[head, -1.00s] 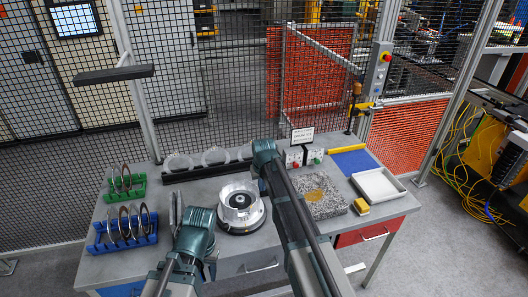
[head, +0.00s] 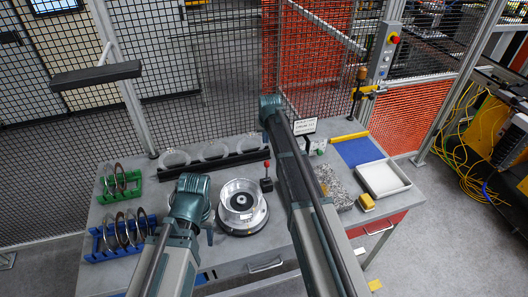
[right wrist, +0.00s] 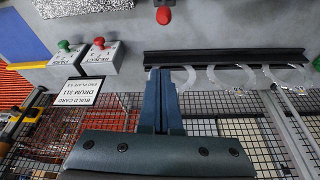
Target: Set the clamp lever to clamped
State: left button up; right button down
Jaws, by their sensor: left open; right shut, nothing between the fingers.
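The clamp lever (head: 266,171) is a dark lever with a red knob, standing roughly upright just right of the round silver fixture (head: 242,206) in the head view. Its red knob (right wrist: 164,15) shows at the top edge of the right wrist view, and its base is cut off there. My right gripper (right wrist: 160,72) is shut and empty, with its fingertips short of the knob and apart from it. In the head view my right arm hides that gripper. My left gripper (head: 192,188) is over the bench left of the fixture, open, its fingers mostly hidden.
A black rack with clear rings (head: 214,152) stands behind the fixture. Green (head: 121,185) and blue (head: 122,235) racks hold discs at left. A granite block (head: 338,188), white tray (head: 382,178) and yellow block (head: 366,202) lie right. Red and green buttons (right wrist: 98,42) stand near a sign.

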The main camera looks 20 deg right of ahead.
jog(key=shift+s+r, duration=0.15)
notch_tip(320, 180, down, 10)
jog(key=b, duration=0.9)
jog(key=shift+s+r, duration=0.25)
jog(key=shift+s, duration=0.05)
jog(key=shift+s, duration=0.15)
